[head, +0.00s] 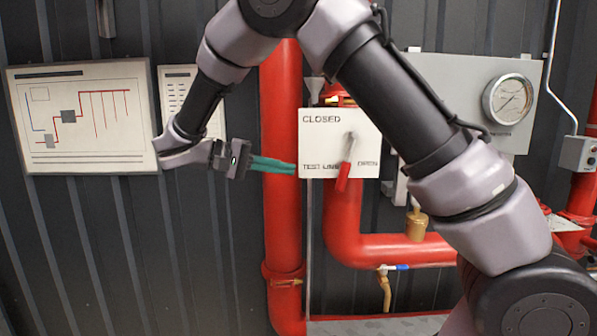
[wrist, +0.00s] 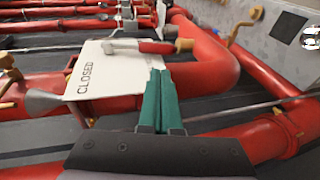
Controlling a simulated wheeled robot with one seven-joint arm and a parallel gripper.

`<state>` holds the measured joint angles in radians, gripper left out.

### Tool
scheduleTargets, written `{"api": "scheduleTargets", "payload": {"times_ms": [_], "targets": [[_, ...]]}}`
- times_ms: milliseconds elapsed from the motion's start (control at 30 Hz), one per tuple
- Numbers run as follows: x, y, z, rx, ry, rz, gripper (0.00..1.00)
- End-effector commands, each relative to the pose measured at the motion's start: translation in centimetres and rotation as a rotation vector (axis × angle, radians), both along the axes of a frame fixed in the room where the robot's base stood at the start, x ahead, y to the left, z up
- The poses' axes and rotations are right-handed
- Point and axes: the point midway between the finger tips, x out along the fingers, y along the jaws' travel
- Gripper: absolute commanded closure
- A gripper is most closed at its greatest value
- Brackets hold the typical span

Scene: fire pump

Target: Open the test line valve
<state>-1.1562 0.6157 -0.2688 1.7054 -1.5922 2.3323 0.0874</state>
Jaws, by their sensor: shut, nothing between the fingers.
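The test line valve's white plate (head: 325,130) reads CLOSED at the top, TEST LINE at lower left and OPEN at lower right. Its lever has a grey pivot end and a red grip (head: 343,178) pointing down, slightly left, past the plate's bottom edge. In the wrist view the plate (wrist: 88,82) appears turned sideways, with the red grip (wrist: 157,47) pointing right. My gripper (head: 294,168) has teal fingers pressed together, empty, pointing right at the plate's lower left edge. In the wrist view my fingertips (wrist: 160,72) are just short of the lever, on its left side; contact is not clear.
A red vertical pipe (head: 281,100) runs behind my fingers, and a red elbow pipe (head: 345,235) passes below the plate. Open space lies below my gripper.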

Motion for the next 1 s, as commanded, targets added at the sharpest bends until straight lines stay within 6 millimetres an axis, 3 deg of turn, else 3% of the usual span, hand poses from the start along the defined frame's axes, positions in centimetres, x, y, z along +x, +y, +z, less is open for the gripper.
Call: {"api": "scheduleTargets", "payload": {"times_ms": [100,233,667,767,833,1000], "targets": [[-0.3,1.9,0.4,-0.001,-0.003,0.002,1.0],[-0.5,3.0,0.6,-0.001,-0.001,0.001,1.0],[-0.5,3.3,0.8,0.002,0.002,-0.002,1.0],[-0.2,2.1,1.3,0.03,0.026,-0.017,1.0],[0.3,0.0,1.9,0.079,0.067,-0.039,1.0],[0.7,-7.7,3.7,0.31,0.202,-0.106,1.0]]}}
